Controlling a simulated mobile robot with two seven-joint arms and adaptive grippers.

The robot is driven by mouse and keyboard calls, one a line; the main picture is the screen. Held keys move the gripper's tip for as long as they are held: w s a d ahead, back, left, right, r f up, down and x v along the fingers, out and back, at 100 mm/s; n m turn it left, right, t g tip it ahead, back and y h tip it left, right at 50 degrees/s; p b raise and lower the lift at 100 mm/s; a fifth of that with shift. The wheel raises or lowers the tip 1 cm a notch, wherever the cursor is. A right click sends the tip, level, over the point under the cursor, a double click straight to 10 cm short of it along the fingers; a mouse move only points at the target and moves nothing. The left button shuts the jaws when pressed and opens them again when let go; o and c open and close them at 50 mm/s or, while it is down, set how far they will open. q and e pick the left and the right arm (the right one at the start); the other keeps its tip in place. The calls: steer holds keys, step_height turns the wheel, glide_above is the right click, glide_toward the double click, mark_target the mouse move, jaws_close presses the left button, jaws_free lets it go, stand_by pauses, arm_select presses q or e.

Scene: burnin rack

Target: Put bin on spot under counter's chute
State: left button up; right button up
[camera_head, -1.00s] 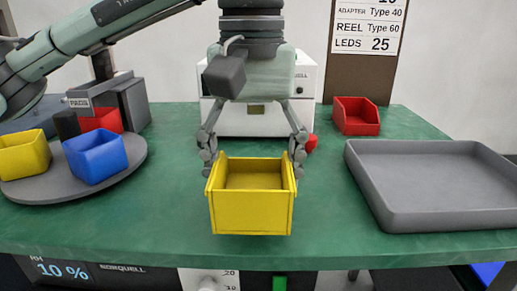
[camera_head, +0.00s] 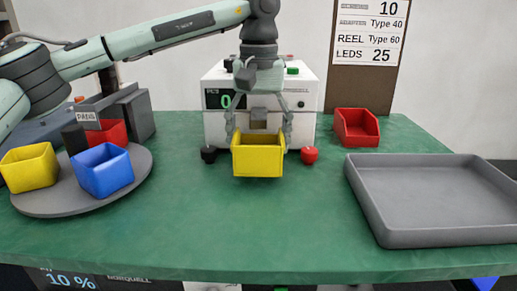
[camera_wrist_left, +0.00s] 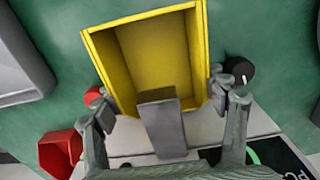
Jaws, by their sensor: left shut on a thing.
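My left gripper (camera_head: 259,140) is shut on a yellow bin (camera_head: 258,162), one finger at each side, in front of the white counter (camera_head: 215,130). The bin is upright and looks empty; the left wrist view shows its inside (camera_wrist_left: 155,55). The counter's grey chute (camera_head: 258,118) shows just above the bin's back rim. In the left wrist view the chute (camera_wrist_left: 163,125) overlaps that rim. I cannot tell whether the bin touches the green table. The spot under the chute is hidden. My right gripper is not in view.
A black knob (camera_head: 208,154) and a red knob (camera_head: 309,155) flank the bin closely. A red bin (camera_head: 352,132) and a grey tray (camera_head: 440,239) are on the right. A round turntable (camera_head: 60,205) with yellow, blue and red bins is on the left. The front middle is clear.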

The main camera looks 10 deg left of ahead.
arm_select(q)
steer(key=shift+f, duration=1.15)
steer(key=shift+f, duration=0.25)
steer(key=o, duration=1.2)
steer(key=shift+r, duration=0.1)
